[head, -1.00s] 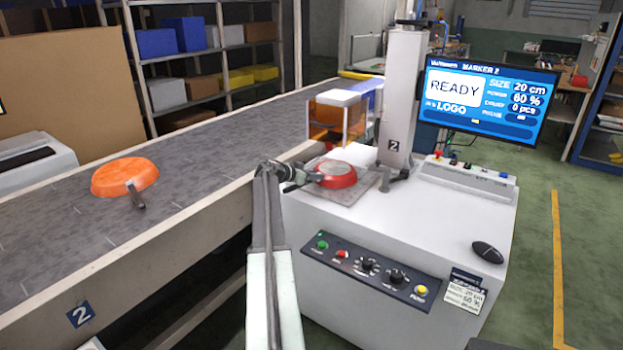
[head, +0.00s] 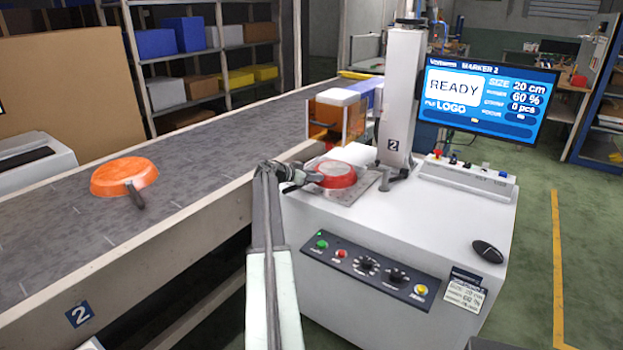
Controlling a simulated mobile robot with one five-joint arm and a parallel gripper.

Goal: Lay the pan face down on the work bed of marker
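A red pan (head: 337,175) with a paler base facing up is at the work bed (head: 357,190) of the marker, a grey plate on top of the white machine. It looks face down. Whether it rests fully on the bed I cannot tell. My gripper (head: 299,180) is at the left side of the pan, at its handle, which is mostly hidden by the gripper. The fingers are too small to show whether they are shut on the handle. The marker column (head: 402,95) with a "2" label stands right behind the bed. Its screen (head: 487,97) reads READY, 20 cm, 60 %, 0 pcs.
An orange pan (head: 124,177) lies base up on the grey conveyor (head: 60,225) at left. An orange-sided guard box (head: 338,115) stands behind the bed. A button panel (head: 370,266) is on the machine front. A black mouse (head: 487,251) lies on its top at right.

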